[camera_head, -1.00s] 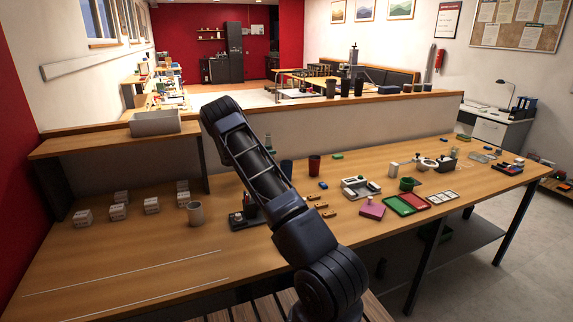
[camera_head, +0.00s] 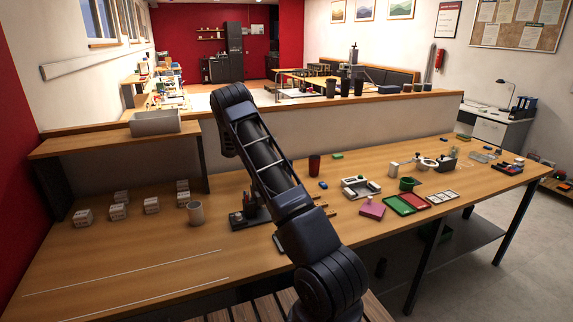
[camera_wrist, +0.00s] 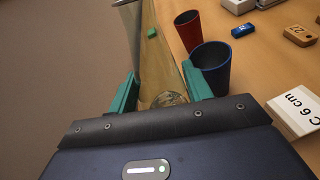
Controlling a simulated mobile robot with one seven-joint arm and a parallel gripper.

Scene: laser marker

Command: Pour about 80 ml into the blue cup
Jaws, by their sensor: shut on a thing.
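The blue cup (camera_wrist: 210,66) stands upright on the table in the wrist view, close to the right finger of my gripper (camera_wrist: 159,70). It is dark with a blue rim, and its contents cannot be made out. In the head view it is hidden behind my arm. My gripper's teal fingers are shut on a clear, see-through vessel (camera_wrist: 168,98), which lies to the left of the cup in the wrist view. Whether liquid is in it or flowing from it cannot be told. My gripper is hidden behind the arm in the head view.
A red cup (camera_wrist: 187,29) stands just beyond the blue one; it also shows in the head view (camera_head: 314,165). A white block marked "C 6 cm" (camera_wrist: 297,113) and a numbered wooden tag (camera_wrist: 300,36) are nearby. A grey cup (camera_head: 195,212) stands left.

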